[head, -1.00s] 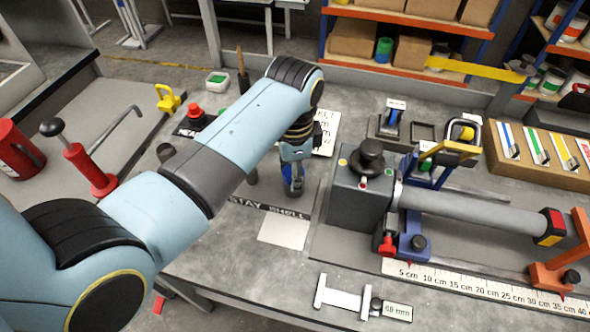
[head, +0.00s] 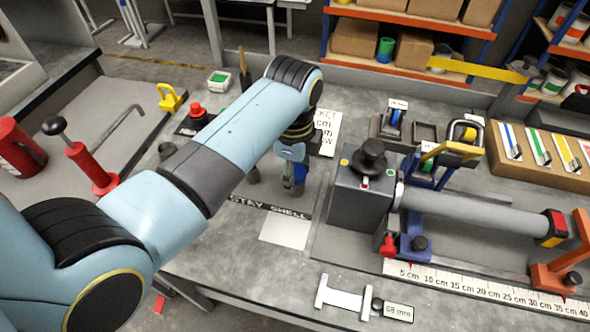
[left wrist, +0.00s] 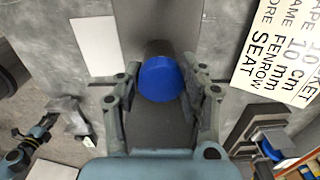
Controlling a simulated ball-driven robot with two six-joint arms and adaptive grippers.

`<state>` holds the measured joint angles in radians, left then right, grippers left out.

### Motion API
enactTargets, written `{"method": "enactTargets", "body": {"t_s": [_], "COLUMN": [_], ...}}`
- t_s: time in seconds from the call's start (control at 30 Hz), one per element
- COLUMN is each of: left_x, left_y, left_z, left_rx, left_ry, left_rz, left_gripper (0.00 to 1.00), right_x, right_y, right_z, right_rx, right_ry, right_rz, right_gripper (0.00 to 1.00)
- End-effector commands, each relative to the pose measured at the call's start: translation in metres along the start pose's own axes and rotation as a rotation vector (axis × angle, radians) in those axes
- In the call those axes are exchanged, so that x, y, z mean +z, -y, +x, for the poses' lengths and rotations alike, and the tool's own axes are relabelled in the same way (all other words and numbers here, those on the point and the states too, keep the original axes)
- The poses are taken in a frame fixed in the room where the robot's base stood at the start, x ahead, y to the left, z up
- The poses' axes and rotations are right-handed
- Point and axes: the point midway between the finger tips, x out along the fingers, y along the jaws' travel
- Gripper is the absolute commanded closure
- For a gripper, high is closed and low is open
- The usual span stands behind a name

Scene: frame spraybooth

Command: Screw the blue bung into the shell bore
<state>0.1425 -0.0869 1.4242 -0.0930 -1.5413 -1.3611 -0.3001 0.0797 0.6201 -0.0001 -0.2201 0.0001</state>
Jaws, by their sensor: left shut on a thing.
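My left gripper (head: 292,178) points down over the bench beside the dark block of the fixture. It is shut on the blue bung (left wrist: 160,79), whose round blue face shows between the fingers in the left wrist view. A dark grey cylindrical part shows just behind the blue face; I cannot tell whether it belongs to the bung. In the head view the bung is mostly hidden by the gripper. A long grey tube (head: 470,212), which looks like the shell, lies level in the fixture to the right. Its bore is not visible.
A dark block with a black knob (head: 371,152) stands at the tube's left end. A ruler (head: 480,290) and a caliper (head: 345,298) lie in front. The front left bench area is clear.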

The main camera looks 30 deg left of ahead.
Motion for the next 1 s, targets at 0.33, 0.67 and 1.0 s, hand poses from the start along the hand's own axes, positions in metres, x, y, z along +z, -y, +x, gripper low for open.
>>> {"method": "enactTargets", "body": {"t_s": [0.33, 0.67, 1.0], "left_x": [0.0013, 0.0010, 0.0003], "left_y": [-0.0025, -0.0027, -0.0010], "left_z": [0.0023, 0.0024, 0.0013], "left_rx": [0.010, 0.010, 0.005], "left_ry": [-0.009, -0.011, -0.012], "left_rz": [0.349, 0.399, 0.397], "left_gripper": [1.00, 1.00, 0.50], "right_x": [0.0000, 0.0000, 0.0000], "right_y": [0.0000, 0.0000, 0.0000], "right_z": [0.0001, 0.0001, 0.0001], "right_rx": [0.000, 0.000, 0.000], "right_ry": [0.000, 0.000, 0.000], "right_rz": [0.000, 0.000, 0.000], "right_gripper": [1.00, 1.00, 1.00]}}
